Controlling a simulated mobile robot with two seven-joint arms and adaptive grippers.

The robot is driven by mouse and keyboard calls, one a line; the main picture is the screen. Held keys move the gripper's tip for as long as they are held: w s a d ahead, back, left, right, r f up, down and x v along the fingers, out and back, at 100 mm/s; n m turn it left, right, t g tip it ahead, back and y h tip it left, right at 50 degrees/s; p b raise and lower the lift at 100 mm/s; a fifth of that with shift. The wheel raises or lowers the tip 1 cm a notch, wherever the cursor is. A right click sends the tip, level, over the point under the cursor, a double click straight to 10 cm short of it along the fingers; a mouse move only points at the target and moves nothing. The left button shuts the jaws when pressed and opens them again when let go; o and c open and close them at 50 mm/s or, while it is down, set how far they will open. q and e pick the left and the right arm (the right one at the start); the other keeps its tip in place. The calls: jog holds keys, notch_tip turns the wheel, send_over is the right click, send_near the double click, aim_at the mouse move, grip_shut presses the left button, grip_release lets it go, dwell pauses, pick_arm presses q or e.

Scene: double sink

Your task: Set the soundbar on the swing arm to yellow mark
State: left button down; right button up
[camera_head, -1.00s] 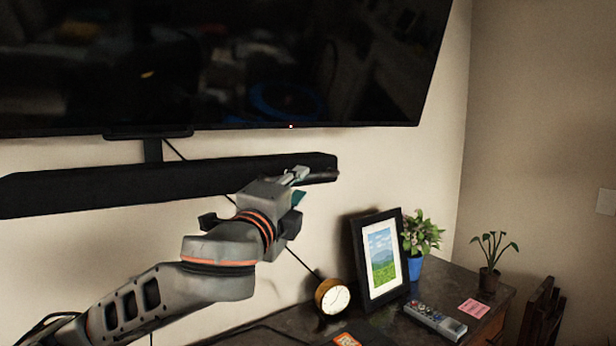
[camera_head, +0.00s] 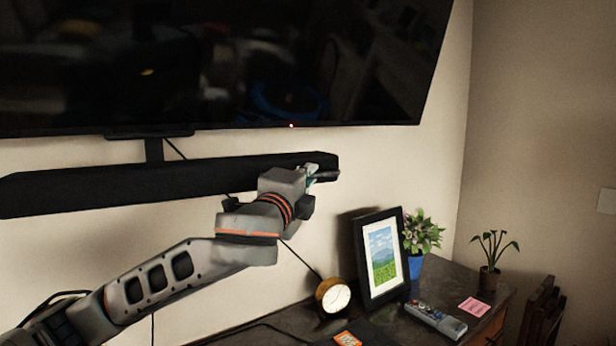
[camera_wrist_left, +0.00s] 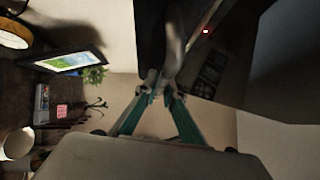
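The soundbar (camera_head: 100,188) is a long black bar on the wall below the TV. A short dark bracket (camera_head: 153,150), maybe part of the swing arm, runs between it and the TV. A dark curved bar (camera_head: 326,176) sticks out at the soundbar's right end. My left gripper (camera_head: 315,172) is at this end. In the left wrist view, its teal fingers (camera_wrist_left: 162,93) converge on a grey rounded bar (camera_wrist_left: 174,50) between the tips. I cannot tell whether they are closed on it. I cannot make out a yellow mark. My right gripper is not in view.
The large TV (camera_head: 220,65) hangs just above the soundbar. Below on the dark desk are a round clock (camera_head: 333,296), a picture frame (camera_head: 361,255), potted plants (camera_head: 415,268) and a remote (camera_head: 435,320). A cable runs down the wall behind my arm.

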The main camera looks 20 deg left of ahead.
pick_arm(q)
jog(key=w, duration=0.1)
jog(key=w+a+y, duration=0.1)
jog(key=w+n+y+p, duration=0.1)
jog(key=shift+w+a+f, duration=0.2)
jog(key=shift+w+a, duration=0.1)
jog(key=c, duration=2.4)
grip_release()
jog(key=shift+s, duration=0.15)
jog(key=shift+o, duration=1.3)
jog(key=shift+s+d+r, duration=0.1)
jog(key=shift+s+r, duration=0.15)
jog(key=shift+s, duration=0.2)
jog(key=s+f, duration=0.1)
jog(key=s, duration=1)
jog(key=shift+s+d+f, duration=0.25)
jog(key=shift+d+f, duration=0.15)
jog(key=shift+d, duration=0.05)
